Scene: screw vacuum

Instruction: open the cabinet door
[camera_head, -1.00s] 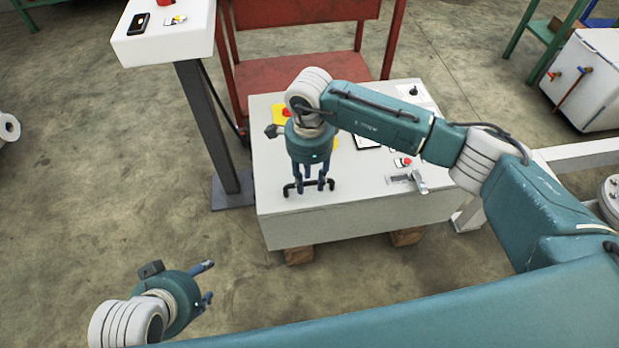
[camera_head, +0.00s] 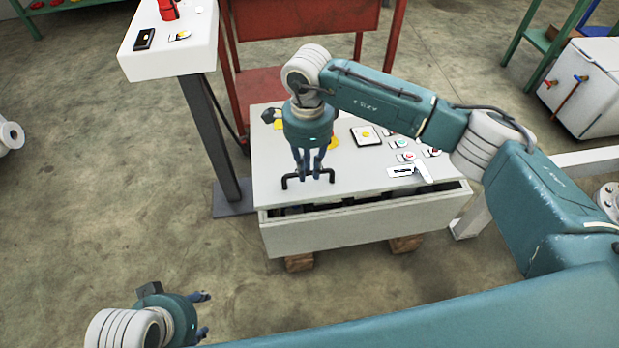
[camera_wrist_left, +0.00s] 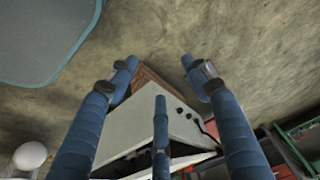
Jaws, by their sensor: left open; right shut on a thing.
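The cabinet (camera_head: 345,232) is a pale box lying low on wooden blocks, its door (camera_head: 350,185) facing up. The door is partly open: a dark gap shows between its near edge and the box wall. My right gripper (camera_head: 308,177) is shut on the black bar handle (camera_head: 290,180) near the door's near left edge. My left gripper (camera_head: 205,314) is open and empty, low at the left, apart from the cabinet. In the left wrist view, its fingers (camera_wrist_left: 160,75) are spread, with the cabinet (camera_wrist_left: 135,120) beyond them. The cabinet's inside is mostly hidden.
A grey post with a white control box (camera_head: 165,50) stands at the cabinet's left. A red metal frame (camera_head: 300,45) stands behind. A white box with red and blue handles (camera_head: 590,85) is at the far right.

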